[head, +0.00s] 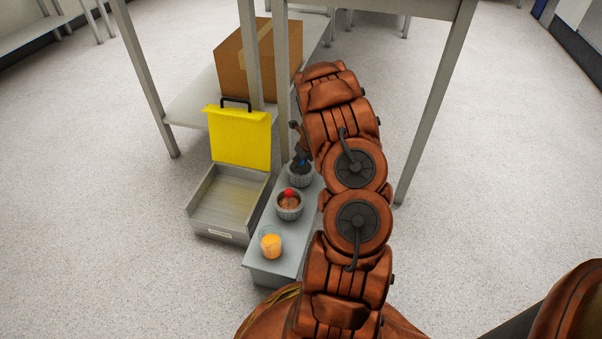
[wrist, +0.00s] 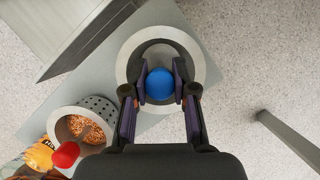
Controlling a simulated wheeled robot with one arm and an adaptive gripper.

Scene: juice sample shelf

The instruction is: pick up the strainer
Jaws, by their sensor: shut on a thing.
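A round grey container (wrist: 124,58), which looks like a strainer, stands upright on the narrow grey bench; it also shows in the head view (head: 300,180). A blue ball (wrist: 160,86) sits at its middle; I cannot tell whether it is a knob fixed to the container. My gripper (wrist: 160,70) is over the container, its two fingers shut on the blue ball from both sides. In the head view my gripper (head: 301,160) is small and partly hidden by my arm. A second perforated container (wrist: 103,108) holds brown bits, with a red ball (wrist: 66,154) at it.
A glass of orange juice (head: 270,243) stands at the near end of the bench (head: 281,266). An open grey box (head: 205,212) with a yellow lid (head: 239,137) is left of the bench. Table legs (head: 283,90) rise close behind my gripper.

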